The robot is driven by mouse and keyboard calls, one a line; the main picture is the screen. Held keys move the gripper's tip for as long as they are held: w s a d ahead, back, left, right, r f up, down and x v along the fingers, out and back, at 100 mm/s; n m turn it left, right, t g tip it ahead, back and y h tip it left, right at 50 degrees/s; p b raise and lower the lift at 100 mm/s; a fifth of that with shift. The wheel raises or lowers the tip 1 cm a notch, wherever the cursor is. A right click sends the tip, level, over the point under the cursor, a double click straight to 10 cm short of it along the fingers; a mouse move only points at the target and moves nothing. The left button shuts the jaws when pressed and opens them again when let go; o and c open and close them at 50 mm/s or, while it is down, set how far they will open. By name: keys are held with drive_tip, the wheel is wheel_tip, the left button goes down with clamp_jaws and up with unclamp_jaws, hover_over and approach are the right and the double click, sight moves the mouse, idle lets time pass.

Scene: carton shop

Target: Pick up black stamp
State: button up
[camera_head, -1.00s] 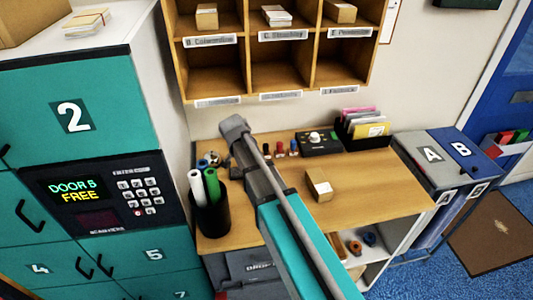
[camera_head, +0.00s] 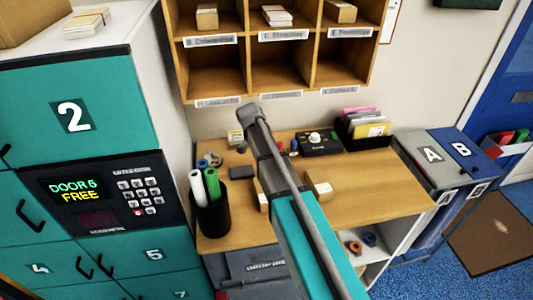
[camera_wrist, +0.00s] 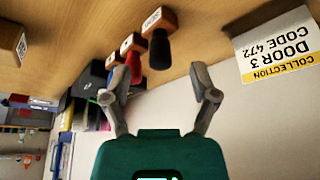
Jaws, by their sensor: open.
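The black stamp (camera_wrist: 159,50), with a dark rounded handle and a wooden block end, shows in the wrist view, where the picture is upside down. It stands on the wooden desk beyond my fingertips, roughly between them sideways. My gripper (camera_wrist: 157,95) is open, with its two grey fingers apart and nothing between them. A red-handled stamp (camera_wrist: 134,63) stands just left of the black one, with another stamp beyond it. In the head view my arm covers the black stamp and my fingers.
A collection card (camera_wrist: 280,45) stands right of the stamps in the wrist view. On the desk (camera_head: 375,185) are a small carton (camera_head: 322,191), a black control box (camera_head: 320,143), a file holder (camera_head: 365,130) and a black pot of rolls (camera_head: 211,215). The right desk area is clear.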

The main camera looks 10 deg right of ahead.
drive_tip(key=shift+w+d+f+b, duration=0.4)
drive_tip(key=shift+w+d+b, duration=0.05)
drive_tip(key=shift+w+d, duration=0.1)
drive_tip(key=shift+b+x, duration=1.9)
drive_tip(key=shift+x, duration=0.15)
clamp_jaws()
